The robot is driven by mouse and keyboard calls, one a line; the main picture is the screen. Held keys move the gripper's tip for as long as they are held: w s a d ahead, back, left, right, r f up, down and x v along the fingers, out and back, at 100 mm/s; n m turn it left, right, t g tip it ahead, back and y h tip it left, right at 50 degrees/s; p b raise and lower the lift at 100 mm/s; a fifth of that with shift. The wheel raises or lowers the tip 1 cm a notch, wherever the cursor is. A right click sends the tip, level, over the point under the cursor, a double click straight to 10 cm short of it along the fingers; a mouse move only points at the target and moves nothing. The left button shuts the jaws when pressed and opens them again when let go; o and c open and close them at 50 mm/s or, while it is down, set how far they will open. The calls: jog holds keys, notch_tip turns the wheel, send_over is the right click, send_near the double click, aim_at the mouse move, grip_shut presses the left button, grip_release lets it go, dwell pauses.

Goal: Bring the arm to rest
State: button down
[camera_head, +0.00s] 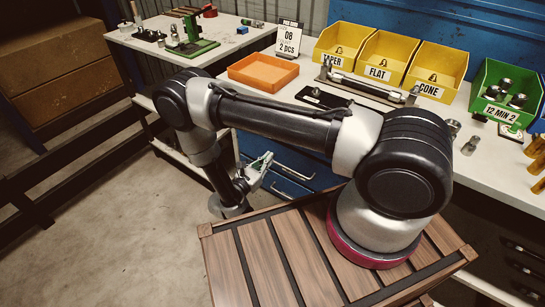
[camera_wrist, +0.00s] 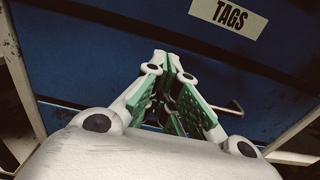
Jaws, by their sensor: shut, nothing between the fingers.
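My gripper (camera_head: 262,162) hangs low at the end of my bent arm, in front of the blue drawers (camera_head: 285,175) under the workbench. In the wrist view my gripper (camera_wrist: 168,65) has white links and green pads, with its tips drawn together. It is shut with nothing in it. Beyond the tips is a blue drawer front (camera_wrist: 95,50) with a white label reading TAGS (camera_wrist: 229,15). A metal handle (camera_wrist: 230,108) shows to the right of the fingers.
On the white bench (camera_head: 470,145) stand an orange tray (camera_head: 263,73), yellow bins marked TAPER, FLAT and CONE (camera_head: 378,55), and a green bin (camera_head: 508,92). A metal fixture (camera_head: 370,85) lies before the yellow bins. A dark rail (camera_head: 75,165) runs at left; the floor (camera_head: 130,230) is clear.

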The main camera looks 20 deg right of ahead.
jog(key=v, duration=0.8)
jog(key=s+d+m+g+h, duration=0.2)
jog(key=s+d+g, duration=0.2)
jog(key=s+d, duration=0.15)
jog(key=s+d+r+m+g+y, duration=0.25)
jog(key=r+m+g+y, duration=0.45)
jog(key=r, duration=0.8)
jog(key=s+d+r+m+g+y, duration=0.3)
jog(key=r+m, duration=0.5)
jog(key=r, duration=0.7)
jog(key=s+d+r+m+t+y, duration=0.3)
jog(key=s+d+r+m+t, duration=0.1)
jog(key=r, duration=0.5)
jog(key=s+d+r+m+t+y, duration=0.3)
jog(key=s+d+r+m+t, duration=0.1)
jog(key=r, duration=0.5)
jog(key=shift+s+d+y, duration=0.15)
jog(key=shift+d+y, duration=0.25)
jog(key=shift+d, duration=0.4)
jog(key=shift+r, duration=0.15)
